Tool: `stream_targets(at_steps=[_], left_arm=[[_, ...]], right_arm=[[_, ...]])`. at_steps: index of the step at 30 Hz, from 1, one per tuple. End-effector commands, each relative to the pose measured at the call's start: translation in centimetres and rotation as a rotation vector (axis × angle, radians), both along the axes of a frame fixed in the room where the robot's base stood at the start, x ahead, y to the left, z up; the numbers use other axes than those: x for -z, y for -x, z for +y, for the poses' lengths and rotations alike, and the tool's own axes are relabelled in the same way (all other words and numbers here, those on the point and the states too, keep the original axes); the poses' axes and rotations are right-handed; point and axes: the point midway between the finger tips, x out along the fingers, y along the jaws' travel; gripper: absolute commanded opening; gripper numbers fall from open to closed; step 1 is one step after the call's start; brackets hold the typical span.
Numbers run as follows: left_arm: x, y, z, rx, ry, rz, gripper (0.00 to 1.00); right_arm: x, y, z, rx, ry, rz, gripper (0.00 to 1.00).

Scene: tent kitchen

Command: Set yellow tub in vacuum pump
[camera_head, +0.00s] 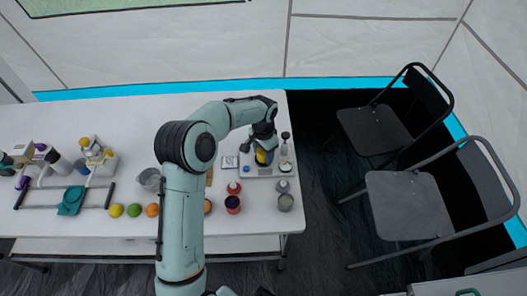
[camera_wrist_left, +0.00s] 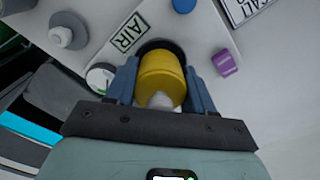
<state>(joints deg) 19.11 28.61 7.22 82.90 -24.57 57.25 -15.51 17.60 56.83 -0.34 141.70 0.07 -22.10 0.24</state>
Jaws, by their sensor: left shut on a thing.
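My left gripper (camera_wrist_left: 163,85) is shut on the yellow tub (camera_wrist_left: 162,72), with a blue finger on each side of it. The vacuum pump (camera_wrist_left: 182,28) is a pale plate marked AIR with a dark round opening, and the tub's far end is at that opening. I cannot tell how deep the tub sits. In the head view the left gripper (camera_head: 263,148) is over the pump (camera_head: 247,172) at the table's right end, and the yellow tub (camera_head: 260,156) shows just under it.
Fruit (camera_head: 134,210) and lab-like items are on the left of the white table (camera_head: 110,245). Two folding chairs (camera_head: 408,206) stand to the right.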

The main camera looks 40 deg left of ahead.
Motion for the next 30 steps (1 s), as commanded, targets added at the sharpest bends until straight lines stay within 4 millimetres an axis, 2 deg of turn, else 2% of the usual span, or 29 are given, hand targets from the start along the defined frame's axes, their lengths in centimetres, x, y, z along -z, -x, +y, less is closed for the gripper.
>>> stream_targets(at_steps=[10, 11, 20, 30], left_arm=[[0.7, 0.0, 0.0, 0.000, 0.000, 0.000, 0.36], [0.7, 0.0, 0.0, 0.000, 0.000, -0.001, 0.63], [0.6, 0.0, 0.0, 0.000, 0.000, 0.000, 0.63], [-2.1, -0.1, 0.0, -0.001, 0.000, -0.003, 0.63]], right_arm=[[0.4, 0.2, 0.0, 0.000, 0.000, 0.002, 0.43], [0.4, 0.2, 0.0, 0.000, 0.000, 0.002, 0.43], [0.3, 0.1, 0.0, 0.000, 0.001, 0.001, 0.43], [-1.5, -0.8, 0.0, 0.000, 0.000, -0.009, 0.43]])
